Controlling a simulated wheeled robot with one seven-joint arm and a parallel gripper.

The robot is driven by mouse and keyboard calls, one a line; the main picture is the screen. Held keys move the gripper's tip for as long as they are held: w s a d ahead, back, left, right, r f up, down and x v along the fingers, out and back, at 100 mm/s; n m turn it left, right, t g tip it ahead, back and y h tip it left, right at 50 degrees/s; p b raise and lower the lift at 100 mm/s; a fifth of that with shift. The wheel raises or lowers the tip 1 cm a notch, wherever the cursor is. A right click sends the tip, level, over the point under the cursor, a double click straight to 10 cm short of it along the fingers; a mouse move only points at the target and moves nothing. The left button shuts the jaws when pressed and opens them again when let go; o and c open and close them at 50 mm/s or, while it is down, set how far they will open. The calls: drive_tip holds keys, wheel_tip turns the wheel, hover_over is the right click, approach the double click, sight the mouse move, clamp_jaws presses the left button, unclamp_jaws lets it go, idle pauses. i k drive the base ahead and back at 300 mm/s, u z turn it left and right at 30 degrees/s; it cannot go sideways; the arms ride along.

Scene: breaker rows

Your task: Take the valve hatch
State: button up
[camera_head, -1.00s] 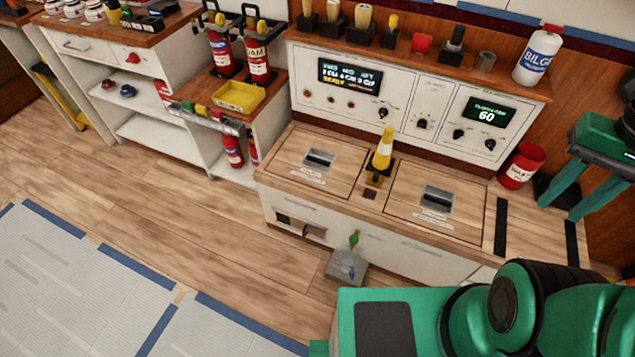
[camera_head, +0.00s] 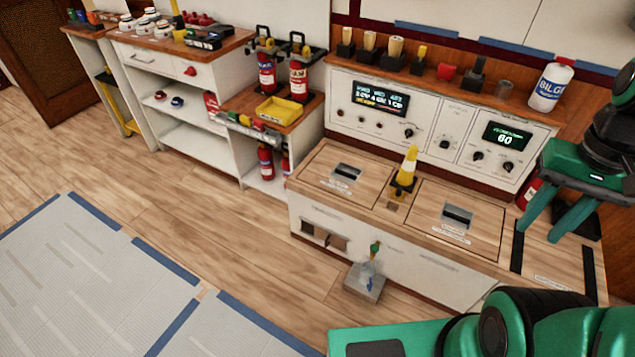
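Two square wooden hatches with dark recessed handles lie closed in the bench top: a left hatch (camera_head: 327,181) and a right hatch (camera_head: 482,229). Each has a small label too blurred to read, so I cannot tell which is the valve hatch.
A control panel (camera_head: 437,120) with two displays rises behind the bench, under a shelf with several tools and a white bottle (camera_head: 550,85). A grey block (camera_head: 365,280) juts out at the bench front. Fire extinguishers (camera_head: 298,80) stand left. The floor at left is clear.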

sight(359, 180)
drive_tip(key=u, duration=2.1)
drive_tip(key=i, duration=1.7)
drive_tip(key=z, duration=2.35)
drive_tip(key=i, duration=0.75)
drive_tip(key=z, duration=0.1)
